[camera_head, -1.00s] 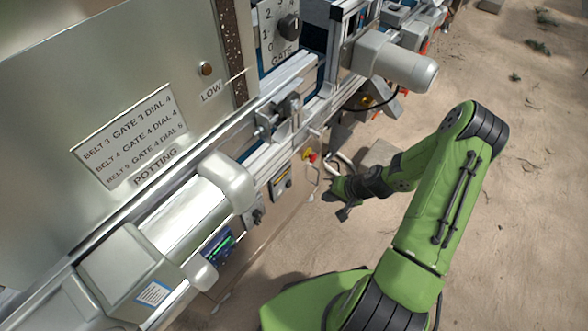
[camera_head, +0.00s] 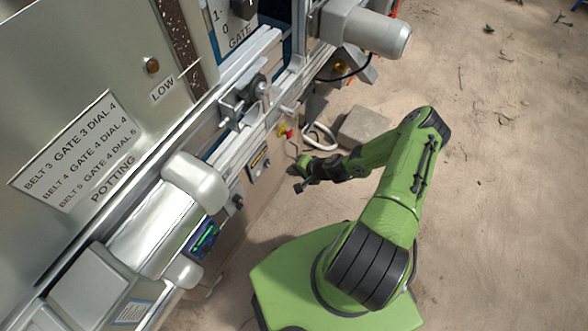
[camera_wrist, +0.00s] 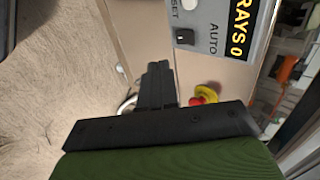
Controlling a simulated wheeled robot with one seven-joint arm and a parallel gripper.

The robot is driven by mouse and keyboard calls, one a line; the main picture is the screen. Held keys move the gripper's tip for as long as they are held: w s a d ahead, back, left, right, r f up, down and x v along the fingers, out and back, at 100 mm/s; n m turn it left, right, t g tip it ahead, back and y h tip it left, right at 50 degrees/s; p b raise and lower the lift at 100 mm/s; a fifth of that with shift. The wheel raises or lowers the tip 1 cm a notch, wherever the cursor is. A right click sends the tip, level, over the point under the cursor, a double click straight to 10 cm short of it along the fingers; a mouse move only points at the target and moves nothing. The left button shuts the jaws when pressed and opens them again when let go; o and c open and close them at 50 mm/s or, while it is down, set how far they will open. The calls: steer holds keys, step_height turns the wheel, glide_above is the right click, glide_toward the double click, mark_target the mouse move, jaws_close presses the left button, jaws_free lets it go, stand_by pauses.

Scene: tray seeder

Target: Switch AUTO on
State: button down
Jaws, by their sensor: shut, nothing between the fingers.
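The AUTO switch (camera_wrist: 184,36) is a small black rocker on a grey panel (camera_wrist: 213,22), beside the printed word AUTO, at the top of the wrist view. The panel also reads RAYS 0 on a dark display and SET, partly cut off. In the head view the panel (camera_head: 259,163) is small on the machine's side, and its switch is too small to make out. My gripper (camera_wrist: 158,68) is shut and empty, its fingertips apart from the switch in the picture. In the head view my gripper (camera_head: 297,180) is to the right of the panel.
A red and yellow emergency stop button (camera_wrist: 203,97) sits close to my fingers; it also shows in the head view (camera_head: 285,131). Sandy ground to the right is open.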

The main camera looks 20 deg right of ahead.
mark_target(268, 164)
steer(key=w+a+f+b, duration=0.2)
steer(key=w+a+f, duration=0.2)
steer(key=w, duration=0.2)
steer(key=shift+w+a+f, duration=0.15)
steer(key=shift+a+f, duration=0.05)
steer(key=shift+a, duration=0.05)
steer(key=shift+w+a+f, duration=0.1)
steer(key=shift+a+f, duration=0.05)
steer(key=shift+w+r+p, duration=0.1)
steer(key=shift+r+p, duration=0.35)
steer(key=shift+r, duration=0.45)
